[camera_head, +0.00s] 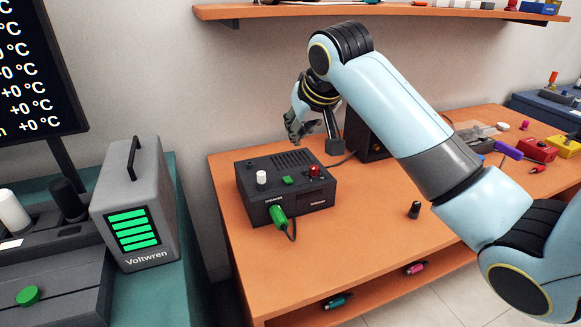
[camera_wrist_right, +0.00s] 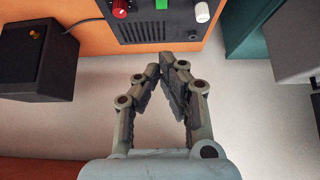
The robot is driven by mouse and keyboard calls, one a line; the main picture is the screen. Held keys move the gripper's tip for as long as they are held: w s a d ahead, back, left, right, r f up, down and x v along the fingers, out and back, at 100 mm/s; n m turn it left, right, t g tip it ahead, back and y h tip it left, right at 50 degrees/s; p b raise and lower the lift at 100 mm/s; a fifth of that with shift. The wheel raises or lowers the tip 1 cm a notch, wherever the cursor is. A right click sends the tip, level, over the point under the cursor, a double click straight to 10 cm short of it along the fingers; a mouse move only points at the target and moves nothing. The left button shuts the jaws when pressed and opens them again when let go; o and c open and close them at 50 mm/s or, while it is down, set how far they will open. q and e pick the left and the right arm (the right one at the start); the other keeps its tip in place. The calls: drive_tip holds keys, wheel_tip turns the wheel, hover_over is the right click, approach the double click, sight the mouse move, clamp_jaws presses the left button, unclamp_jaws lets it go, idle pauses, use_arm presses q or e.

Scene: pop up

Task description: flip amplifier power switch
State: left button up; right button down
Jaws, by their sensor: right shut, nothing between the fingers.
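The amplifier (camera_head: 258,212) is a dark box on the orange table. Its top carries a white knob (camera_head: 261,177), a small green piece (camera_head: 287,180), a red knob (camera_head: 314,171) and a slotted grille. A green plug (camera_head: 279,216) with a dark cable sits at its front. I cannot tell which part is the power switch. The amplifier also shows at the top of the right wrist view (camera_wrist_right: 160,28). My right gripper (camera_head: 298,132) is shut and empty, above and behind the amplifier's back edge. In the wrist view its fingertips point towards the grille. My left gripper is not in view.
A black speaker-like box (camera_head: 362,138) stands behind, right of the amplifier. A grey Voltwren unit (camera_head: 122,192) stands on the teal bench at left. A small black knob (camera_head: 414,210) lies on the table (camera_head: 370,240). A shelf (camera_head: 290,11) hangs above.

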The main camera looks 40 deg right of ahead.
drive_tip(key=b, duration=0.2)
hover_over(290, 179)
drive_tip(key=f, duration=0.8)
drive_tip(key=shift+w+f, duration=0.15)
drive_tip(key=shift+w, duration=0.1)
drive_tip(key=shift+s+f, duration=0.15)
drive_tip(key=shift+f, duration=0.45)
drive_tip(key=shift+s+f, duration=0.15)
drive_tip(key=shift+f, duration=0.4)
drive_tip(key=shift+s+f, duration=0.1)
drive_tip(key=shift+f, duration=0.55)
